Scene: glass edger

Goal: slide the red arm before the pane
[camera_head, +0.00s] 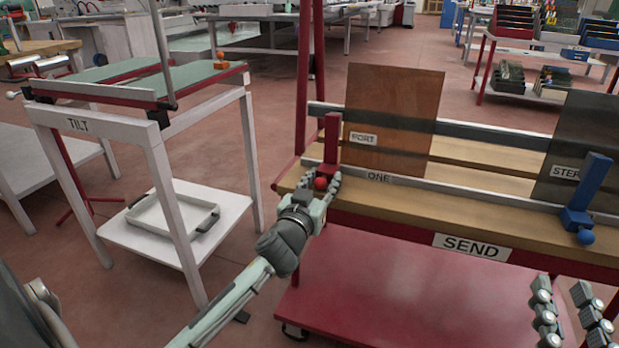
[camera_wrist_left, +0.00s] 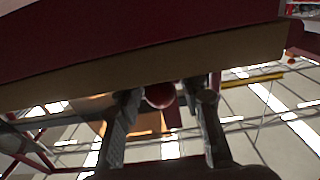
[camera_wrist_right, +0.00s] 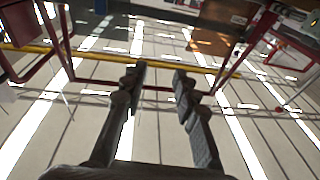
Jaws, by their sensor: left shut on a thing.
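The red arm (camera_head: 332,140) stands upright on the rail at the left end of the wooden bench, with a red ball knob (camera_head: 321,184) at its foot. The knob also shows in the left wrist view (camera_wrist_left: 160,95). My left gripper (camera_head: 322,188) is shut on this knob. The brown pane (camera_head: 393,115), labelled PORT, stands upright on the bench just right of the red arm. A label ONE is on the rail below it. My right gripper (camera_head: 572,312) is open and empty at the lower right, below the bench; its spread fingers (camera_wrist_right: 158,78) show in the right wrist view.
A blue arm (camera_head: 590,190) with a blue knob stands at the bench's right, by a dark pane (camera_head: 585,145) labelled STER. The bench front bears a SEND sign (camera_head: 471,246). A TILT table (camera_head: 110,130) stands at the left, with floor between.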

